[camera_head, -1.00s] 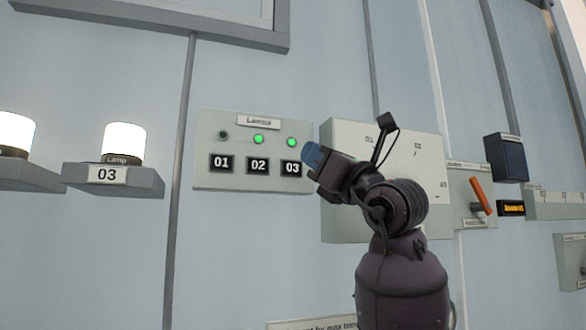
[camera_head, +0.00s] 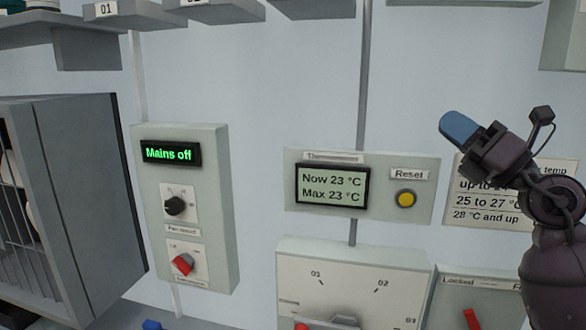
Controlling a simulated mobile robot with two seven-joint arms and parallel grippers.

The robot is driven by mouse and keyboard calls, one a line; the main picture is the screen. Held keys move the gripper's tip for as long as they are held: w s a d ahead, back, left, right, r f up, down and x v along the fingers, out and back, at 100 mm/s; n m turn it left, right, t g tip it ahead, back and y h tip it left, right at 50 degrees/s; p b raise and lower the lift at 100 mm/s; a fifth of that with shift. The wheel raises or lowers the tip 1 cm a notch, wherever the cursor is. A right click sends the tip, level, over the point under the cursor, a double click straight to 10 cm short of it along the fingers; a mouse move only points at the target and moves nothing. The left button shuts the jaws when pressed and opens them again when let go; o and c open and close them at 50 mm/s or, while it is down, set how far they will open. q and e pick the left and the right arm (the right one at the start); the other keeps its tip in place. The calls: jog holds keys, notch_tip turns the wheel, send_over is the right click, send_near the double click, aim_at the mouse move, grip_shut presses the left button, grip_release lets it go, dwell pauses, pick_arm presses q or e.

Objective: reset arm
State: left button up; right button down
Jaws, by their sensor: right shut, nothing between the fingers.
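My right gripper (camera_head: 459,128) is at the right of the head view. Its blue-tipped fingers are shut with nothing between them and point up and left. It is up and to the right of the yellow Reset button (camera_head: 405,199) on the thermometer panel (camera_head: 297,207), and appears apart from it. The panel's display (camera_head: 333,186) reads "Now 23 °C, Max 23 °C". My right arm comes up from the lower right corner and covers part of a paper notice (camera_head: 480,212). My left gripper is not in view.
A control box (camera_head: 218,205) at left shows "Mains off" above a black knob (camera_head: 176,206) and a red knob (camera_head: 183,264). A grey fan housing (camera_head: 85,190) stands far left. A dial panel (camera_head: 300,268) and a "Locked" panel with a red lever (camera_head: 471,319) are below. Shelves run along the top.

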jog(key=s+d+f+m+t+h, duration=0.15)
jog(key=f+m+h, duration=0.35)
jog(key=f+m, duration=0.5)
jog(key=s+d+f+m+t+h, duration=0.15)
jog(key=f+m+h, duration=0.25)
jog(key=f+m, duration=0.6)
jog(key=s+d+f+m+t+h, duration=0.1)
jog(key=d+f+m+t+h, duration=0.3)
jog(key=f, duration=1)
jog(key=s+a+f+m+g+h, duration=0.2)
jog(key=s+f+m+g, duration=0.4)
jog(key=s+f, duration=0.3)
jog(key=s+a+f+m+g+h, duration=0.2)
jog(key=s+f+m+g, duration=0.4)
jog(key=f, duration=1.1)
jog(key=s+m, duration=0.2)
jog(key=s, duration=0.2)
jog(key=shift+s+a+f, duration=0.2)
jog(key=shift+s+f, duration=0.05)
